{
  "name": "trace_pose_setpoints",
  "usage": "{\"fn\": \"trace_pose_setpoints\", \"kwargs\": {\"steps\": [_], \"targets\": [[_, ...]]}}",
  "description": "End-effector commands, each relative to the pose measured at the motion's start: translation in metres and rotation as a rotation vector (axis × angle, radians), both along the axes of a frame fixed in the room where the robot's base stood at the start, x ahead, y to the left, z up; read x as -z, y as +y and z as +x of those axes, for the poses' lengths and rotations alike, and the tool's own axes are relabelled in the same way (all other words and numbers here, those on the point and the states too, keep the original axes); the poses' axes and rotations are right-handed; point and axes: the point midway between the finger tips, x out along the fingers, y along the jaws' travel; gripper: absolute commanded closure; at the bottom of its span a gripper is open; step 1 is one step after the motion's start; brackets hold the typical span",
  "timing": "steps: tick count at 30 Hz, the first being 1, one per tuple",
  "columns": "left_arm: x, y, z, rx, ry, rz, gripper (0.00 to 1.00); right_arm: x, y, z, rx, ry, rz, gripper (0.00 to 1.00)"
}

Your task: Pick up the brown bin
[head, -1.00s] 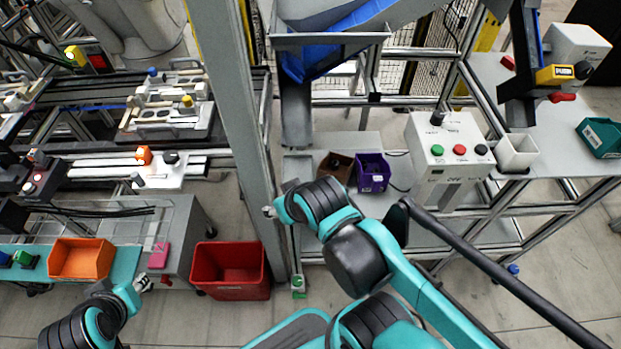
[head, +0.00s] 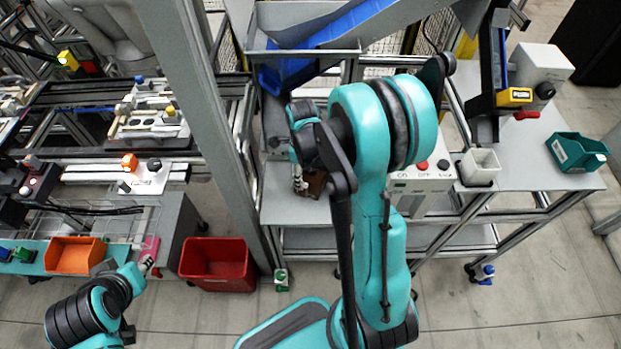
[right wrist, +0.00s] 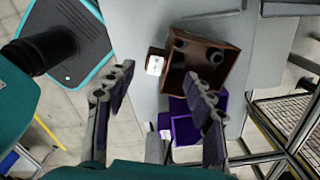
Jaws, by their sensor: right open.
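The brown bin (right wrist: 228,60) is an open box on the grey table, with dark round parts inside and a white label on its near side. In the head view only a part of the brown bin (head: 318,184) shows beside my right arm. My right gripper (right wrist: 158,78) is open and empty above the table; its right finger overlaps the bin's edge in the right wrist view. I cannot tell whether it touches. In the head view the right gripper (head: 299,183) is small and partly hidden. My left gripper (head: 148,264) is at the lower left, too small to read.
A purple bin (right wrist: 185,129) stands right beside the brown one, partly behind a finger. The control box (head: 420,181) and a white cup (head: 480,167) are to the right. A blue chute (head: 330,45) hangs above. A red bin (head: 217,264) is on the floor.

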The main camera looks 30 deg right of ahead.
Motion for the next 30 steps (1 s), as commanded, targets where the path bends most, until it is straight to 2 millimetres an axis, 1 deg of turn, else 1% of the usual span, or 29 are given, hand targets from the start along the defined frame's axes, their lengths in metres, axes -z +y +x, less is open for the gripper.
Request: {"fn": "trace_pose_setpoints", "kwargs": {"steps": [3, 11, 15, 18, 25, 26, 27, 29, 30], "targets": [[0.007, 0.000, 0.000, 0.000, 0.000, 0.000, 0.68, 0.016, -0.001, 0.000, 0.020, 0.005, 0.001, 0.47], [0.020, 0.000, 0.000, 0.000, 0.000, 0.000, 0.68, 0.042, 0.001, -0.001, 0.017, 0.003, 0.001, 0.47], [0.034, 0.000, 0.000, 0.000, 0.000, 0.000, 0.68, 0.066, 0.002, -0.003, 0.016, 0.003, 0.000, 0.47], [0.039, 0.000, 0.000, 0.000, 0.000, 0.000, 0.68, 0.077, 0.002, -0.003, 0.016, 0.002, 0.001, 0.47], [0.037, 0.000, 0.000, 0.000, 0.000, 0.000, 0.68, 0.077, 0.003, -0.003, 0.015, 0.002, 0.001, 0.47], [0.037, 0.000, 0.000, 0.000, 0.000, 0.000, 0.68, 0.077, 0.002, -0.003, 0.015, 0.002, 0.001, 0.52], [0.037, 0.000, 0.000, 0.000, 0.000, 0.000, 0.68, 0.077, 0.002, -0.003, 0.015, 0.002, 0.001, 0.62], [0.037, 0.000, 0.000, 0.000, 0.000, 0.000, 0.68, 0.077, 0.003, -0.003, 0.015, 0.002, 0.001, 0.78], [0.037, 0.000, 0.000, 0.000, 0.000, 0.000, 0.68, 0.077, 0.003, -0.003, 0.015, 0.002, 0.001, 0.89]]}}
